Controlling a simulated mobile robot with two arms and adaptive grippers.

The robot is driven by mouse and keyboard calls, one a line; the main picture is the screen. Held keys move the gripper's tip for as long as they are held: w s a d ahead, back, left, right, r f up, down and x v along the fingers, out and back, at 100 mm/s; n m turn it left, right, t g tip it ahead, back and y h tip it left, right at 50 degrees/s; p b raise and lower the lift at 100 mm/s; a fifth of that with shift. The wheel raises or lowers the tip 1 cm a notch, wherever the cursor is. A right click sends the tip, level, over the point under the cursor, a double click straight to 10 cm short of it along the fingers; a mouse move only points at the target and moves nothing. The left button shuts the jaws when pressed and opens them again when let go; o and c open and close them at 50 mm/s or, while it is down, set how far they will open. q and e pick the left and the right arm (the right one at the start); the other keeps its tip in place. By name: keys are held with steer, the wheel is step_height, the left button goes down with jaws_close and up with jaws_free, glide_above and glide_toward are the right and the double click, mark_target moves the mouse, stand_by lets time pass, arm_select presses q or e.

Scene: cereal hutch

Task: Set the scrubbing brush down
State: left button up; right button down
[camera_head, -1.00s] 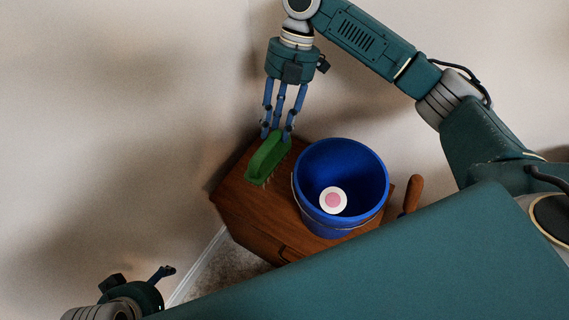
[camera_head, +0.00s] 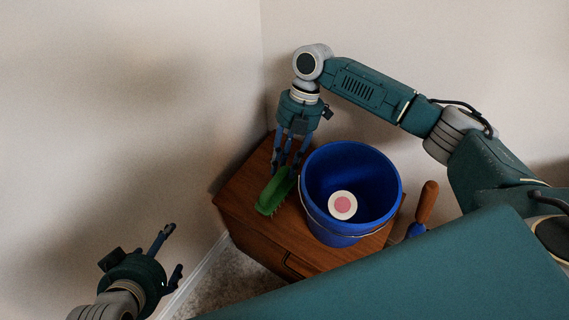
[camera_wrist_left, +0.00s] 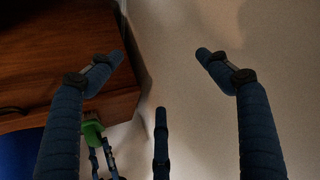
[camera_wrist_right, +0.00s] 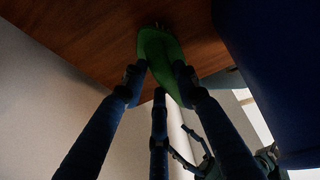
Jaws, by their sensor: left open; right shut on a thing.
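The green scrubbing brush (camera_head: 272,194) is at the left part of the wooden cabinet top, left of the blue bucket. My right gripper (camera_head: 287,170) is shut on its upper end. In the right wrist view the brush (camera_wrist_right: 158,50) runs between the fingers (camera_wrist_right: 158,78), close over the wood; I cannot tell whether its bristles touch it. My left gripper (camera_head: 172,250) is open and empty, low at the left, away from the cabinet. In the left wrist view its fingers (camera_wrist_left: 161,70) are spread, with the brush (camera_wrist_left: 95,134) small beyond them.
The blue bucket (camera_head: 380,165) stands on the cabinet (camera_head: 240,208) just right of the brush, holding a round white and pink thing (camera_head: 342,205). A brown-handled tool (camera_head: 427,202) is right of it. Walls are close behind and left of the cabinet.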

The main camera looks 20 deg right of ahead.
steer(key=shift+f, duration=0.1)
arm_select(q)
steer(key=shift+w+r, duration=0.15)
arm_select(e)
steer(key=c, duration=1.3)
jaws_free()
steer(key=shift+c, duration=0.2)
steer(key=shift+r, duration=0.2)
arm_select(q)
steer(key=s+a+f+g+y+p, duration=0.1)
steer(key=s+a+f+g+p, duration=0.1)
steer(key=s, duration=0.8)
steer(key=shift+a+f+g, duration=0.5)
steer(key=shift+f+g, duration=0.4)
steer(key=shift+g, duration=0.3)
arm_select(e)
steer(key=v, duration=0.7)
steer(key=shift+w+r, duration=0.1)
steer(key=shift+r, duration=0.05)
